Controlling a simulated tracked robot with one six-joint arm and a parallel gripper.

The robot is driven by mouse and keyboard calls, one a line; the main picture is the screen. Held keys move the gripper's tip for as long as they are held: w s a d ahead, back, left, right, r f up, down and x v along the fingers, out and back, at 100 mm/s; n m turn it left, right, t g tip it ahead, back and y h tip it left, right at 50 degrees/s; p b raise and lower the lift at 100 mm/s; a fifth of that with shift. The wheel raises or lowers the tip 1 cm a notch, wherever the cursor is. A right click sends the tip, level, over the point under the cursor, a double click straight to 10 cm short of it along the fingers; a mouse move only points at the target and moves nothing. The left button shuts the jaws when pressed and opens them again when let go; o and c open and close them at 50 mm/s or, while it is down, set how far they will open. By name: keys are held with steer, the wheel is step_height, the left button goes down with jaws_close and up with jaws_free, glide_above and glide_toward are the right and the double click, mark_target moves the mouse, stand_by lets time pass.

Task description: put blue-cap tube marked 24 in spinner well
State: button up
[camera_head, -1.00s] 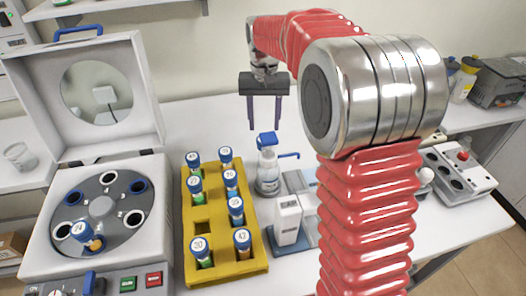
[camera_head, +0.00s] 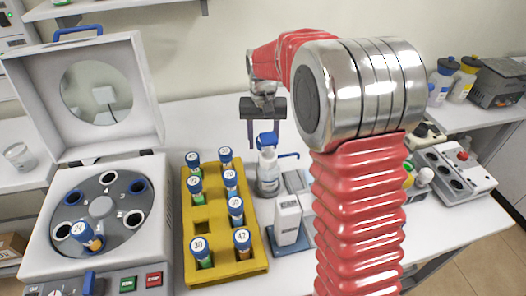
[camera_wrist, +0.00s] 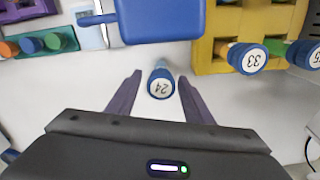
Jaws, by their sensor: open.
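A tube with a blue cap marked 24 (camera_wrist: 160,84) shows in the wrist view, between the two fingers of my gripper (camera_wrist: 160,77). The fingers are open and apart from the cap on both sides. In the head view my gripper (camera_head: 264,134) hangs behind the blue-topped pump bottle (camera_head: 268,172), and I cannot make out this tube there. The spinner (camera_head: 102,207) stands at the left with its lid up. One blue-capped tube with orange contents (camera_head: 88,235) sits in its front well, its label reading like 74. Several other wells look empty.
A yellow rack (camera_head: 222,262) with several blue-capped tubes stands between the spinner and the bottle. A white device (camera_head: 287,220) stands in front of the bottle. The bottle's blue top (camera_wrist: 160,20) is close to the tube. Clear white table lies behind the rack.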

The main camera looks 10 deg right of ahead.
steer(key=shift+a+f, duration=0.1)
steer(key=shift+f, duration=1.75)
steer(key=shift+c, duration=0.5)
steer(key=c, duration=1)
steer(key=shift+r, duration=0.1)
step_height(320, 180, up, 10)
steer(key=shift+f, duration=0.1)
